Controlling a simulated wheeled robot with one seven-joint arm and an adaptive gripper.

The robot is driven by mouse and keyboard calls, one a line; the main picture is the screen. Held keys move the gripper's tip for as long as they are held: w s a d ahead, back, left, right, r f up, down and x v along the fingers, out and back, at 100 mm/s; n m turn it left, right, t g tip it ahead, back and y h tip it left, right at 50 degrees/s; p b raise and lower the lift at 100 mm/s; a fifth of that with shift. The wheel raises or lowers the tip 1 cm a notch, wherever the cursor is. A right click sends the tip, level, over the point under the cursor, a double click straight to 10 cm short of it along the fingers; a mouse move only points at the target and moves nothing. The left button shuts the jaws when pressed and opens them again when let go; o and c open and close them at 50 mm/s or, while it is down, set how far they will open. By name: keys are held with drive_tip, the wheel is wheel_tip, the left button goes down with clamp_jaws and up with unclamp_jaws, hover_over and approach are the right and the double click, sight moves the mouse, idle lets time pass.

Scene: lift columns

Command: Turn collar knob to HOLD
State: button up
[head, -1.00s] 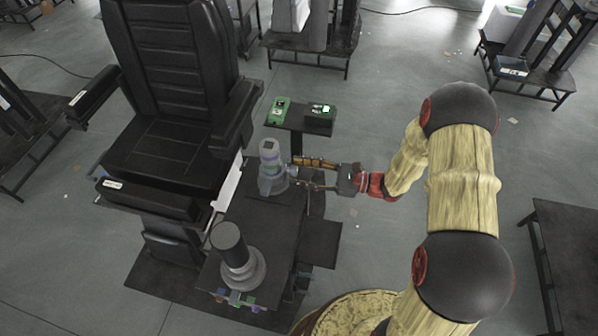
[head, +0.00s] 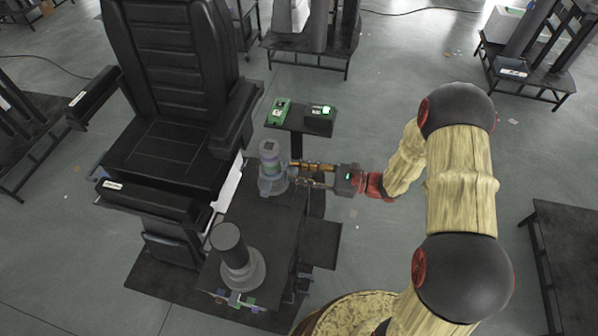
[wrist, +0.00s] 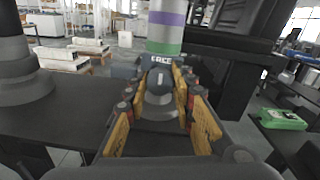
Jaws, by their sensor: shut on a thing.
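The lift column (head: 269,160) stands at the far end of the dark bench, with purple, green and white bands that show in the wrist view (wrist: 166,32). At its base is a grey collar with the knob (wrist: 159,84), which faces my gripper and bears a white pointer mark standing upright. A pale label that seems to read FREE (wrist: 160,60) is just above the knob. My gripper (wrist: 160,92) is shut on the knob, one orange-yellow finger on each side. In the head view my gripper (head: 290,173) reaches the collar from the right. No HOLD label is readable.
A second dark column (head: 232,248) stands at the near end of the bench. A black chair (head: 165,140) is on the left. A green device (head: 279,111) and a black box (head: 320,119) lie on a small shelf behind. Open floor lies right of the bench.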

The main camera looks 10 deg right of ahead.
clamp_jaws()
drive_tip(key=shift+p, duration=0.3)
drive_tip(key=m+p, duration=0.3)
drive_tip(key=p, duration=0.1)
drive_tip(key=shift+r+m, duration=0.2)
drive_tip(key=shift+m, duration=0.2)
drive_tip(key=m+p, duration=0.3)
drive_tip(key=m, duration=0.1)
drive_tip(key=shift+f+m+p, duration=0.1)
drive_tip(key=shift+m+p, duration=0.2)
drive_tip(key=shift+p, duration=0.05)
drive_tip(key=m+p, duration=0.2)
drive_tip(key=m, duration=0.2)
drive_tip(key=shift+m+t+p, duration=0.3)
drive_tip(key=shift+t+p, duration=0.1)
drive_tip(key=shift+w+f+m+p, duration=0.15)
drive_tip(key=shift+m+p, duration=1.05)
drive_tip(key=shift+m, duration=1.4)
drive_tip(key=o, duration=1)
unclamp_jaws()
